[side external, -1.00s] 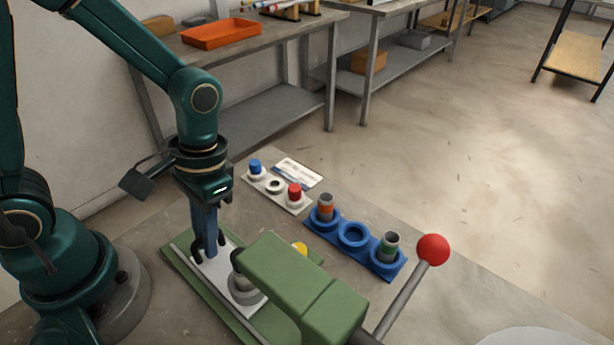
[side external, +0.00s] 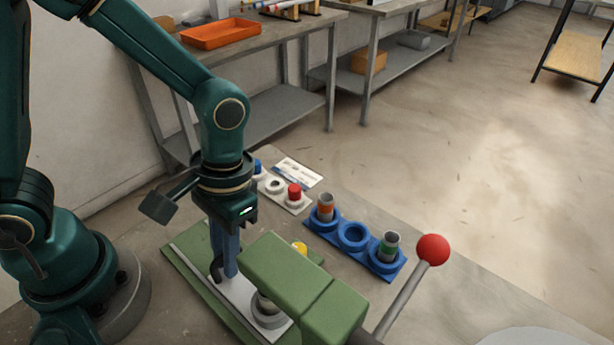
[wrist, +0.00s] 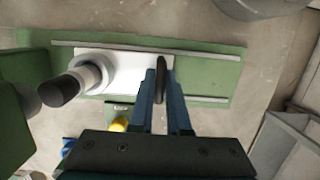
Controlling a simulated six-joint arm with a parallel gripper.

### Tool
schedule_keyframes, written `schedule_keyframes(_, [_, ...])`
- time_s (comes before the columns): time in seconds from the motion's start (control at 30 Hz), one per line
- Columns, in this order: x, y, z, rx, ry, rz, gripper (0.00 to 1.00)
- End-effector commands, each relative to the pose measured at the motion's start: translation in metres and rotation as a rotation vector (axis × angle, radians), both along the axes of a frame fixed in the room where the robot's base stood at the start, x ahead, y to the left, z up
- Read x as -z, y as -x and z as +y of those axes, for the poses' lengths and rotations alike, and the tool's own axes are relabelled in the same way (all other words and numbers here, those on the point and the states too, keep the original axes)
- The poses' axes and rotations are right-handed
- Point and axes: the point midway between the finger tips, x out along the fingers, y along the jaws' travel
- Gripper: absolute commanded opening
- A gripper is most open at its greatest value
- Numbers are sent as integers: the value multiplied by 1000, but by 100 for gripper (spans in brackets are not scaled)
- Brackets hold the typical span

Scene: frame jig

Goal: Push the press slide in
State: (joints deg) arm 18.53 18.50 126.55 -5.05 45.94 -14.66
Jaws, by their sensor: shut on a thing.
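The press slide (side external: 240,292) is a white plate lying between the rails of a green base, and it also shows in the wrist view (wrist: 125,62). My gripper (side external: 223,272) is shut on the slide's black handle (wrist: 161,82), with the blue fingers on both sides of it. A grey cylinder with a dark end (wrist: 60,90) stands in a round grey holder (side external: 270,316) on the slide. The green press head (side external: 290,270) partly hides the holder in the side view. The press lever has a red ball (side external: 433,249).
A yellow button (side external: 300,247) sits beside the press. Behind it are a blue rack (side external: 352,236) with orange and green banded cylinders and a white rack (side external: 283,200) with blue and red caps. A label card (side external: 298,172) lies at the back.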

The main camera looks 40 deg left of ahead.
Motion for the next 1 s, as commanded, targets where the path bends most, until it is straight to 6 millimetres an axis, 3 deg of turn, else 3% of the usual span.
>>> schedule_keyframes(1.0, [0, -1, -11, 0, 1, -5, 0])
